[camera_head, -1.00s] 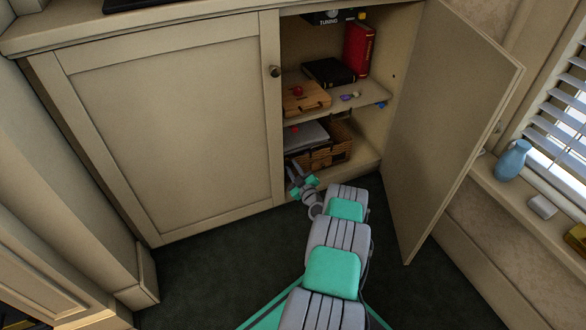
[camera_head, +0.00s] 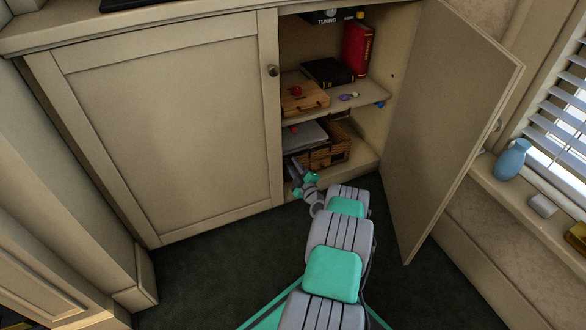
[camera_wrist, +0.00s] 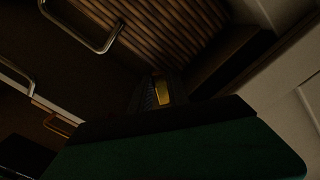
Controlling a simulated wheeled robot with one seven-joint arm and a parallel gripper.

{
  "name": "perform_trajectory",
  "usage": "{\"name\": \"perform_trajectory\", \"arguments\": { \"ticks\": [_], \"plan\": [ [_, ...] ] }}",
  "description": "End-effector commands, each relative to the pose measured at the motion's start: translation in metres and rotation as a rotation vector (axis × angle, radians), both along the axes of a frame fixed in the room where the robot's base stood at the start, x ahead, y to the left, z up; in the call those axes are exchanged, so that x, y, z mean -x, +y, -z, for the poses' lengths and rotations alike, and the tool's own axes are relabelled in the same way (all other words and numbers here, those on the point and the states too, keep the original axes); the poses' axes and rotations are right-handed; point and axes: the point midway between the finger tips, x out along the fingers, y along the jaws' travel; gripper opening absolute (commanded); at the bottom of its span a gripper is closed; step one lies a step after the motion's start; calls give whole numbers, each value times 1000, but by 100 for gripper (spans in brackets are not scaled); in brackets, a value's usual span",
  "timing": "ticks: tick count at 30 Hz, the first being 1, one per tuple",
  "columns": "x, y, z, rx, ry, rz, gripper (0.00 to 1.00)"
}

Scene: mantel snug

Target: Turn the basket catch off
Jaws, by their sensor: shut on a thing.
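The woven basket (camera_head: 328,156) sits on the cabinet's lowest level, behind the open door. My gripper (camera_head: 297,175) is low at the cabinet opening, at the left front of the basket. In the wrist view it is shut on a small yellow piece (camera_wrist: 164,92), which looks like the basket catch, though the dark picture leaves its shape and setting unclear. The brown ribbed surface (camera_wrist: 170,35) beyond it looks like the basket's side. The catch cannot be made out in the head view.
The open cabinet door (camera_head: 450,130) stands to the right of my arm; the closed door (camera_head: 165,125) is left. A shelf (camera_head: 375,97) above holds a wooden box (camera_head: 304,97) and books. The floor is clear.

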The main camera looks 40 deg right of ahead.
Motion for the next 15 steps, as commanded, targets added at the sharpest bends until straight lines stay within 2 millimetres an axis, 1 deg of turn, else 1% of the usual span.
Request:
{"name": "perform_trajectory", "arguments": {
  "ticks": [6, 15],
  "plan": [
    [0, -3, -6, 198, 57, -3, 0],
    [1, -5, -14, 437, 127, -2, 0]
  ]
}}
